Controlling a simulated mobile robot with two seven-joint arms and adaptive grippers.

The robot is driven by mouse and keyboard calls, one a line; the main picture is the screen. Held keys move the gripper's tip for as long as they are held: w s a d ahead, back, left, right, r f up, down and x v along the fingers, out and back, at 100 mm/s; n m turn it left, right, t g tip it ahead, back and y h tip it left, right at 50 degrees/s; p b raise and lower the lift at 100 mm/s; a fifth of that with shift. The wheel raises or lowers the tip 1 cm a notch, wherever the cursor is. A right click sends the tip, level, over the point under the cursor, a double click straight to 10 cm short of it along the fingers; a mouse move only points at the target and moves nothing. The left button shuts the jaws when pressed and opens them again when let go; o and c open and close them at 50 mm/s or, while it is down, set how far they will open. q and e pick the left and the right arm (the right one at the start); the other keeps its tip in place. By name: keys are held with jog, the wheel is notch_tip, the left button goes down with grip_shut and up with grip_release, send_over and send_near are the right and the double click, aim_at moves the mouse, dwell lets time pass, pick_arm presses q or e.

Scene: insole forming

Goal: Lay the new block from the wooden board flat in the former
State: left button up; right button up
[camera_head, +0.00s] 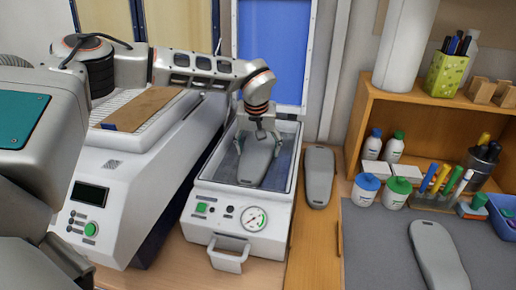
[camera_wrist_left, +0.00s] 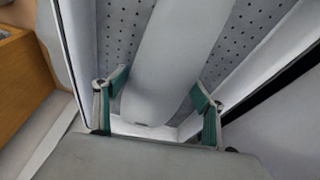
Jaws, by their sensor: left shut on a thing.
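The former (camera_head: 238,219) is a white machine with an open tray, a round gauge and a front handle. A grey sole-shaped block (camera_head: 256,162) is inside its tray area, one end towards the front. My left gripper (camera_head: 257,142) is over the former, shut on this block, with a finger on each side. In the left wrist view the block (camera_wrist_left: 172,60) lies between the green-padded fingers (camera_wrist_left: 160,97), above the perforated bed (camera_wrist_left: 122,28). I cannot tell whether the block touches the bed fully. My right gripper is out of view.
A second grey block (camera_head: 319,176) lies on the wooden surface right of the former, and another (camera_head: 437,255) on the grey mat (camera_head: 376,245). A larger white machine (camera_head: 125,190) with a brown sheet (camera_head: 145,107) stands left. A wooden shelf (camera_head: 358,112) and several bottles are right.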

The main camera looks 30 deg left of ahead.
pick_arm(q)
jog(key=o, duration=1.9)
jog(key=shift+c, duration=0.2)
jog(key=v, duration=1.2)
